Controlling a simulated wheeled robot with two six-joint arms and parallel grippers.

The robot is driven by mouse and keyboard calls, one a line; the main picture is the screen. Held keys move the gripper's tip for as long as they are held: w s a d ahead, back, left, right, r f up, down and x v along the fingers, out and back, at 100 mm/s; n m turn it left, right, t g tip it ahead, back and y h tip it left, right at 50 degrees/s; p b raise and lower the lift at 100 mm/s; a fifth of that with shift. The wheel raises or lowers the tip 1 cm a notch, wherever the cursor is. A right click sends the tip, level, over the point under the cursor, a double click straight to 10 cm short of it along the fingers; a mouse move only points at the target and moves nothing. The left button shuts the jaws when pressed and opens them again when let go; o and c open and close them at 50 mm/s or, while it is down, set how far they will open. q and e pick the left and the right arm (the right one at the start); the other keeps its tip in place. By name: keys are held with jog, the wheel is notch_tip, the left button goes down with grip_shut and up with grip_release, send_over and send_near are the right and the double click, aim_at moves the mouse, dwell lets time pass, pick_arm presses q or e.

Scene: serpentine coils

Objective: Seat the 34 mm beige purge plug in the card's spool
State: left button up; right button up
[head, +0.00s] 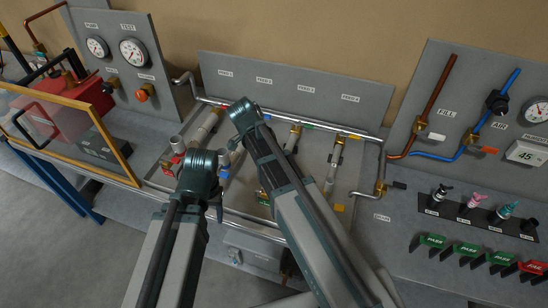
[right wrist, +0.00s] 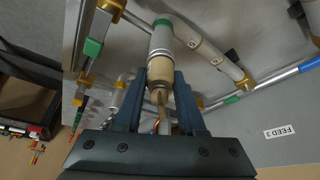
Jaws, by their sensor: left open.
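In the right wrist view, a beige plug (right wrist: 160,71) with a thin tan stem lies between the two fingers of my right gripper (right wrist: 160,84). The fingers close on its sides. The plug lines up with the end of a grey banded spool (right wrist: 161,42) that has a green band. How deep it sits in the spool I cannot tell. In the head view my right arm hides that gripper and the plug. My left gripper (head: 222,185) is open over the left part of the pipe panel, partly hidden by its own wrist. I see nothing in it.
A grey backboard (head: 295,88) with feed labels stands behind the pipe rack. A gauge panel (head: 125,62) and a yellow-framed clear guard (head: 75,120) are at left. At right are a fill and air panel (head: 440,90), a bottle rack (head: 475,212) and green and red tags (head: 465,249).

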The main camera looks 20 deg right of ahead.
jog(key=shift+a+r+p, duration=0.2)
jog(key=shift+r+p, duration=0.3)
jog(key=shift+p, duration=0.25)
jog(key=p+v, duration=1.1)
jog(key=v, duration=0.1)
jog(key=shift+a+r, duration=0.15)
jog(key=shift+r, duration=0.2)
